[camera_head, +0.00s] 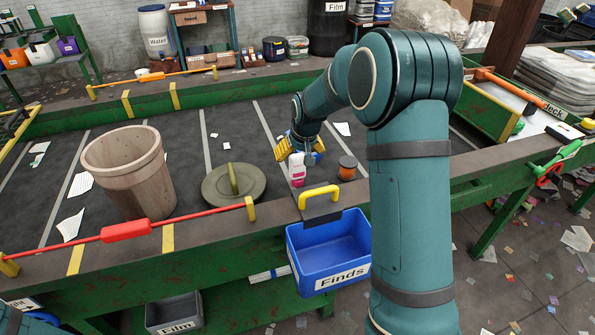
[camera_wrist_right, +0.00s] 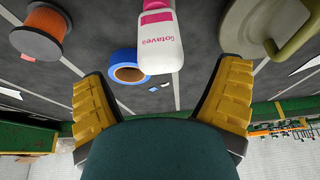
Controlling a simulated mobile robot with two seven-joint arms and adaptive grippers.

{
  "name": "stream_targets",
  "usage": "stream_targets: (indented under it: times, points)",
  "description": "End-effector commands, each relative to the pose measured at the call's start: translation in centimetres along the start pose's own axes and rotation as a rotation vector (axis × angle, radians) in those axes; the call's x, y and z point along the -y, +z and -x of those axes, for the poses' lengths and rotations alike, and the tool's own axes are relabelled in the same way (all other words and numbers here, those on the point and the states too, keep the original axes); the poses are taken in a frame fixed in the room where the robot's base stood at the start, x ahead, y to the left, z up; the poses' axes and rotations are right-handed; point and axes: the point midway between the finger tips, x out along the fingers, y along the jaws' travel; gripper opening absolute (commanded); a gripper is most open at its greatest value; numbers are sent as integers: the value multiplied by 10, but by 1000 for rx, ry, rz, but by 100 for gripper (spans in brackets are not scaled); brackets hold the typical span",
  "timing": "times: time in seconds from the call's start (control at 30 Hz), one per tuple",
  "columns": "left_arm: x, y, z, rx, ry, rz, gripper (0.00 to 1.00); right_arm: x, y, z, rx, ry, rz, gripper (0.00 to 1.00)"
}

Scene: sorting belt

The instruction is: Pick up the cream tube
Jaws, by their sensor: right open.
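The cream tube (camera_head: 297,162) is white with a pink cap and stands on the dark belt near its front edge, partly hidden by my gripper. In the wrist view the cream tube (camera_wrist_right: 163,45) shows pink lettering and lies in the gap ahead of the two yellow fingers. My right gripper (camera_head: 301,147) is open and empty, close over the tube from behind. In the wrist view its fingers (camera_wrist_right: 162,74) spread to either side of the tube, apart from it. My left gripper does not show.
A blue tape roll (camera_wrist_right: 127,66) sits close beside the tube. A blue Finds bin (camera_head: 330,250) hangs at the front edge.

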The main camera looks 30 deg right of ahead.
Motion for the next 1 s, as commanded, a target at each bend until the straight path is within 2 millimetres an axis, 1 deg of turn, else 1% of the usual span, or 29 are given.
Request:
stream_targets:
  times: [0.03,0.1,0.2,0.47,0.5,0.57,0.6,0.7,1.0]
  points:
    - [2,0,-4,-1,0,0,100,0,0,-11,2,1,0,89]
    - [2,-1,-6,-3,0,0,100,0,0,-20,3,1,-1,89]
    - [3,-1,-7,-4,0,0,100,1,-1,-28,1,0,1,89]
    - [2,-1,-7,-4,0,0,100,1,-2,-30,-1,0,0,89]
    - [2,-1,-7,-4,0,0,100,1,-2,-30,-1,0,0,85]
    - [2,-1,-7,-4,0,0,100,1,-2,-30,-1,0,0,64]
    - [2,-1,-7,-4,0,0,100,1,-2,-30,-1,0,0,50]
    - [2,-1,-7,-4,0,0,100,1,-2,-29,0,0,0,17]
    - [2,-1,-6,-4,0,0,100,1,-2,-28,-1,0,0,16]
